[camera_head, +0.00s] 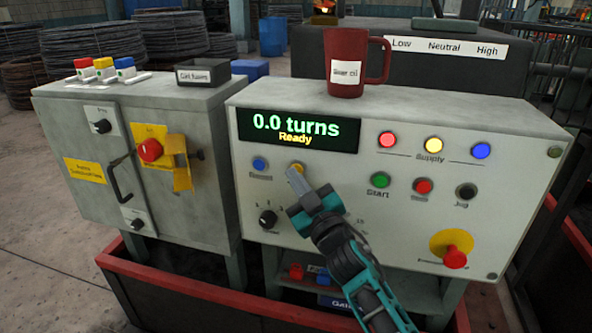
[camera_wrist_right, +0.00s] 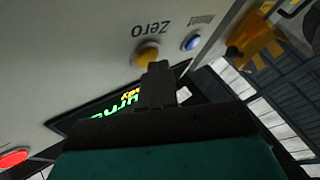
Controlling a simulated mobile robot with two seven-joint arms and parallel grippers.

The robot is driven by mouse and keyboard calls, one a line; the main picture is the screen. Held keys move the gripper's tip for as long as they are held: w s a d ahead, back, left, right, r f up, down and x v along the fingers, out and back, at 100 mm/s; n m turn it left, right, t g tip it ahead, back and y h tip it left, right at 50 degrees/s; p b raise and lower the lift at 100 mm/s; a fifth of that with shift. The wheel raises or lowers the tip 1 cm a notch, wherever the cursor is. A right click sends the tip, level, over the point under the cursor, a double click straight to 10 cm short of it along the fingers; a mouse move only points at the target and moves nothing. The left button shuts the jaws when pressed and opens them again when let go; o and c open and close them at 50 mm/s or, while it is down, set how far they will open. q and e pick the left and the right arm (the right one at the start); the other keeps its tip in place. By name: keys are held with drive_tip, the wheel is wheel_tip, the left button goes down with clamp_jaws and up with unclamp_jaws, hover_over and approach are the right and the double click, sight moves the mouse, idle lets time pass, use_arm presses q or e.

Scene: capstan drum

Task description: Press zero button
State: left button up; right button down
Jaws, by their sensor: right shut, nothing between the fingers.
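The zero button (camera_head: 299,167) is a yellow round button on the grey control panel (camera_head: 350,205), below the display. My right gripper (camera_head: 292,172) is shut and empty, its fingertips right at this button and partly covering it in the head view. In the right wrist view, the yellow button (camera_wrist_right: 147,54) sits beside the printed word "Zero", directly in front of the shut fingertips (camera_wrist_right: 157,68). I cannot tell whether they touch it. The display (camera_head: 298,130) reads "0.0 turns" and "Ready". My left gripper is not in view.
A blue button (camera_head: 259,164) is just left of the yellow one, and a black knob (camera_head: 268,219) is below. Green start (camera_head: 380,180) and red (camera_head: 423,186) buttons and an emergency stop (camera_head: 455,257) lie to the right. A red mug (camera_head: 346,62) stands on top.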

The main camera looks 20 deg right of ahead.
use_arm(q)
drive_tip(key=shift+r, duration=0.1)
use_arm(e)
drive_tip(key=shift+s+a, duration=0.3)
drive_tip(key=shift+s, duration=0.2)
use_arm(q)
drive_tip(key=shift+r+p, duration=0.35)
drive_tip(key=shift+p, duration=0.1)
use_arm(e)
drive_tip(key=shift+s+a, duration=0.75)
drive_tip(key=shift+s, duration=0.3)
drive_tip(key=shift+s+a, duration=0.7)
drive_tip(key=shift+s, duration=0.35)
use_arm(q)
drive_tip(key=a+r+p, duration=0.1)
drive_tip(key=p, duration=0.1)
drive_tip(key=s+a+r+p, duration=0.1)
drive_tip(key=p, duration=0.2)
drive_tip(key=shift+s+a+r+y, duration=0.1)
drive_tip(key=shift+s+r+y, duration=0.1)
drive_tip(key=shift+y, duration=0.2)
use_arm(e)
drive_tip(key=s+d+f+m+g+h, duration=0.1)
drive_tip(key=s+f+m+g, duration=0.3)
drive_tip(key=s+f+g, duration=0.6)
drive_tip(key=s+d+f, duration=0.1)
drive_tip(key=s+f, duration=1)
drive_tip(key=shift+s+m, duration=0.3)
drive_tip(key=shift+m, duration=0.1)
drive_tip(key=shift+d, duration=0.15)
